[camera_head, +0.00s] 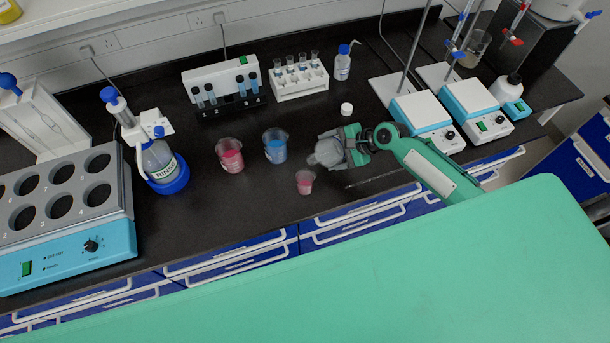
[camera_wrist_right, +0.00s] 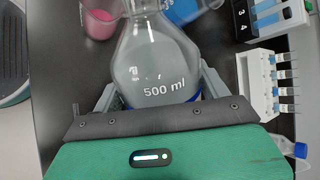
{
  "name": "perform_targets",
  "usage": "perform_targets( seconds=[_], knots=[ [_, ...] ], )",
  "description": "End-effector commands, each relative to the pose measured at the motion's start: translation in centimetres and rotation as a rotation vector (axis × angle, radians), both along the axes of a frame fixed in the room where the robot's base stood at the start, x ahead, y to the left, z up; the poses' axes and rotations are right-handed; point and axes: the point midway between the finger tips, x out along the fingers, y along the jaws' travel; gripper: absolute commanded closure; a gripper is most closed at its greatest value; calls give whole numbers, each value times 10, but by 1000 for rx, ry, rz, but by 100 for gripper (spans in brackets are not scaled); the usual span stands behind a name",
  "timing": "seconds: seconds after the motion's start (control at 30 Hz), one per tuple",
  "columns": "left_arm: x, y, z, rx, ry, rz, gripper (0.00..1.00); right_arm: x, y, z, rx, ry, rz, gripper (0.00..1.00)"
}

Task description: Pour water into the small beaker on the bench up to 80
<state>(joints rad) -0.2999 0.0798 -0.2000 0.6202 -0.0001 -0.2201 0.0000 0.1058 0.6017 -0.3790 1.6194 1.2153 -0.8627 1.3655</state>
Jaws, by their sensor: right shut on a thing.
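My right gripper (camera_head: 338,146) is shut on a clear conical flask (camera_head: 326,153), marked 500 ml in the right wrist view (camera_wrist_right: 155,65). The flask appears tilted, its mouth toward the left. I cannot tell its water level. The small beaker (camera_head: 305,181) stands upright on the bench just in front of and left of the flask, with pink contents. Its markings are too small to read. The flask appears apart from it. A pink-filled vessel (camera_wrist_right: 98,24) shows beyond the flask in the right wrist view; I cannot tell which one. My left gripper is out of view.
A larger pink beaker (camera_head: 230,156) and a blue beaker (camera_head: 275,147) stand left of the flask. A tube rack (camera_head: 300,82), a white cap (camera_head: 346,109) and a small bottle (camera_head: 342,65) are behind. Hotplate stirrers (camera_head: 425,115) stand right. The bench's front edge is near the small beaker.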

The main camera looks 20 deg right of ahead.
Motion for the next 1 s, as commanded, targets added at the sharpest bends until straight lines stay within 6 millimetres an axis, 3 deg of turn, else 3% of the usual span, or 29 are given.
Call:
perform_targets(
  seconds=[1.0],
  knots=[
    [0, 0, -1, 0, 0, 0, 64, 2, -2, -1, -53, -32, -1, 74]
  ],
)
